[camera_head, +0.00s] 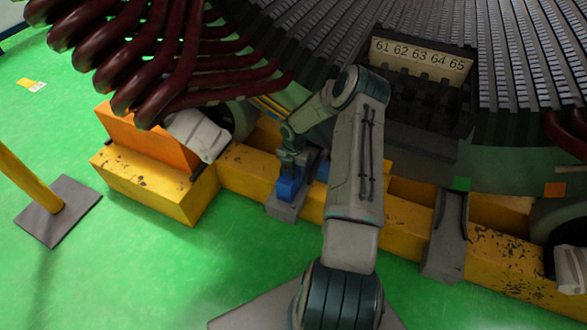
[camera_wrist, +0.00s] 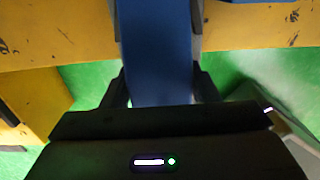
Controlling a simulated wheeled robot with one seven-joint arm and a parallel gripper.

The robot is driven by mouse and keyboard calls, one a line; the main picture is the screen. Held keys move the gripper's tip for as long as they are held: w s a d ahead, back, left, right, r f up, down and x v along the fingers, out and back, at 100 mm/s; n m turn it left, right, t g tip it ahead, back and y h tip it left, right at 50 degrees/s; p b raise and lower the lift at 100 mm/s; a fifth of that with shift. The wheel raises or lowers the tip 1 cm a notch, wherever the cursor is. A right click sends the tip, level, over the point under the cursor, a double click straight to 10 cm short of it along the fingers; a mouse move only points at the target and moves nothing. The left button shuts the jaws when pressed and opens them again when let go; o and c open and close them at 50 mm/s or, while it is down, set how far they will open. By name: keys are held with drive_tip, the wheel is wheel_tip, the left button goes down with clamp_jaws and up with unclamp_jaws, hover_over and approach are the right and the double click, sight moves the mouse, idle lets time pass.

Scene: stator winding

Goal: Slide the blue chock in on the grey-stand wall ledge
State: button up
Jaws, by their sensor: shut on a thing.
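The blue chock (camera_head: 288,187) is in my gripper (camera_head: 290,168), low at the yellow beam, directly above or on the grey stand (camera_head: 286,209). In the wrist view the blue chock (camera_wrist: 156,50) runs up the middle as a long block, with one dark finger of my gripper (camera_wrist: 160,85) on each side. The jaws are shut on it. Grey edges flank the chock's far end there. I cannot tell whether its underside touches the ledge, as the chock and gripper hide it.
The yellow beam (camera_head: 248,172) runs behind the stand. A second grey stand (camera_head: 446,235) is at the right. An orange block (camera_head: 150,140) and dark red coils (camera_head: 180,50) are at the left; the slotted stator (camera_head: 420,130) overhangs.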

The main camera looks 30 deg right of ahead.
drive_tip(key=shift+w+d+f, duration=0.1)
drive_tip(key=shift+w, duration=0.05)
drive_tip(key=shift+w+d+b, duration=0.4)
drive_tip(key=shift+w+d, duration=0.3)
drive_tip(key=shift+d, duration=0.2)
drive_tip(key=shift+w+d+b, duration=0.35)
drive_tip(key=shift+w+d, duration=0.3)
drive_tip(key=shift+d, duration=0.25)
drive_tip(key=o, duration=1.2)
drive_tip(key=shift+c, duration=0.2)
wheel_tip(320, 180, up, 14)
drive_tip(key=p, duration=0.4)
drive_tip(key=shift+p, duration=0.3)
